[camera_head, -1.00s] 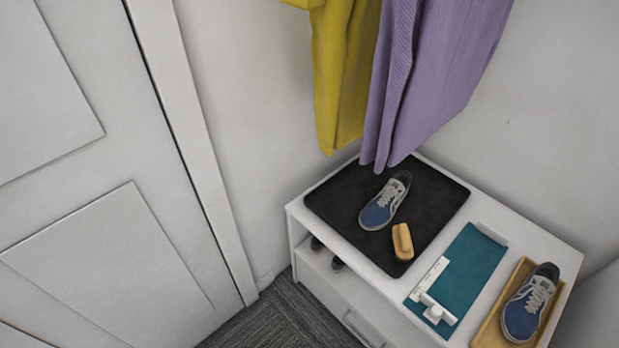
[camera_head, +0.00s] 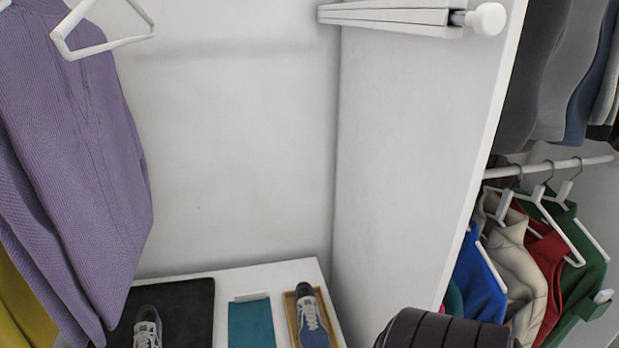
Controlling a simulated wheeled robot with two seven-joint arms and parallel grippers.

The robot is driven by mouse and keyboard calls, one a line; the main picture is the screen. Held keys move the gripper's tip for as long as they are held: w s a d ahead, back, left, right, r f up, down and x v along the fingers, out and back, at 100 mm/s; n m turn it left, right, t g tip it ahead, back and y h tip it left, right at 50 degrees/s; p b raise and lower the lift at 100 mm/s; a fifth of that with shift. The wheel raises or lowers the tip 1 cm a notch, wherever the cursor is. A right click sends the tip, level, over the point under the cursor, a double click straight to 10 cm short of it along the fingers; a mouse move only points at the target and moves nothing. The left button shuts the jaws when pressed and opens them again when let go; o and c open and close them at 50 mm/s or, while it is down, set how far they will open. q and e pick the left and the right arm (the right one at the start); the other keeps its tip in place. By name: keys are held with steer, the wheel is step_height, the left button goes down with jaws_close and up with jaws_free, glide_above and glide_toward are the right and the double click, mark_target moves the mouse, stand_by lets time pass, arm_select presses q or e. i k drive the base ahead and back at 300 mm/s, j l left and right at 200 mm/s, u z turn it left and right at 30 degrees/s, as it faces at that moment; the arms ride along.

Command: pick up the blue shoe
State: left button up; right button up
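The other blue shoe (camera_head: 311,322) is in a wooden tray (camera_head: 290,306) at the right of the cabinet top. Neither of my grippers is in view.
A teal board (camera_head: 250,325) lies between the shoes. A purple sweater (camera_head: 85,165) hangs at the left, beside a yellow garment (camera_head: 20,310). A white panel (camera_head: 415,160) stands right of the cabinet, with hanging clothes (camera_head: 525,265) beyond. A dark ribbed object (camera_head: 445,330) is at bottom right.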

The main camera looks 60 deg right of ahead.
mark_target(312, 334)
steer(key=z, duration=0.4)
steer(key=i+z, duration=0.15)
steer(key=z, duration=0.65)
steer(key=i+z, duration=0.1)
steer(key=z, duration=0.3)
steer(key=j+z, duration=0.15)
steer(key=z, duration=0.25)
steer(key=i, duration=0.05)
